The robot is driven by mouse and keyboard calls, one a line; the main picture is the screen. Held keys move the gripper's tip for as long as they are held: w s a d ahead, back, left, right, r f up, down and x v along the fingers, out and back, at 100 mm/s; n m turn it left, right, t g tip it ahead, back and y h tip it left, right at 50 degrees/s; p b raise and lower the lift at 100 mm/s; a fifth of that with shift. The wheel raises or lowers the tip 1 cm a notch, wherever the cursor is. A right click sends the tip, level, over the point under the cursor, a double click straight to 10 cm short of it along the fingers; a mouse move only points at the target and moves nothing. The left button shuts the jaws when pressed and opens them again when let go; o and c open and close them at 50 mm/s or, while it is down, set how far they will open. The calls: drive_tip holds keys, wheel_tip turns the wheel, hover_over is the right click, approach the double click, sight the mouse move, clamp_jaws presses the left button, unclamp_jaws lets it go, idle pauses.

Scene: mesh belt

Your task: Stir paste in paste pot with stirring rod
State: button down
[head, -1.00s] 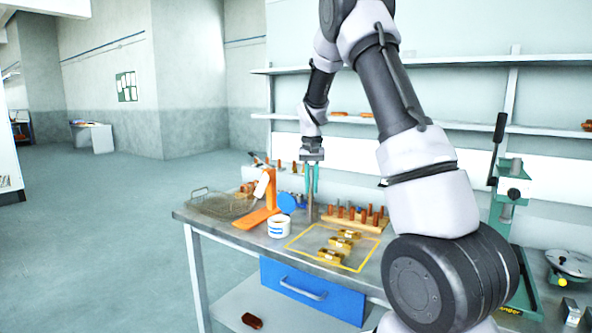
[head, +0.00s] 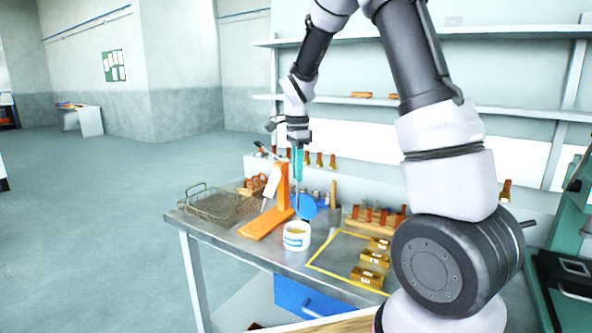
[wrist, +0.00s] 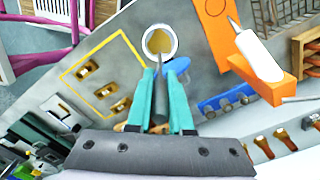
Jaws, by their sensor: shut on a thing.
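The paste pot (head: 297,243) is a small white tub with a blue label, upright on the grey bench. In the wrist view the open pot (wrist: 174,52) shows yellowish paste (wrist: 159,41). My gripper (head: 298,178), with teal fingers, is above the pot and points down. In the wrist view my gripper (wrist: 160,100) is shut on the grey stirring rod (wrist: 160,90). The rod's thin end points at the pot's opening; I cannot tell whether it touches the paste. A blue disc (head: 302,207) is just behind the pot.
An orange stand (head: 265,222) with a white bottle is left of the pot, a wire basket (head: 205,207) farther left. A yellow-outlined area (head: 330,262) with brass-coloured pieces lies to the right. A wooden rack (head: 375,223) stands behind it.

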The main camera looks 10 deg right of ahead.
drive_tip(key=shift+a+f, duration=0.15)
wheel_tip(320, 180, down, 6)
drive_tip(key=shift+f, duration=0.2)
idle(0.8)
idle(0.3)
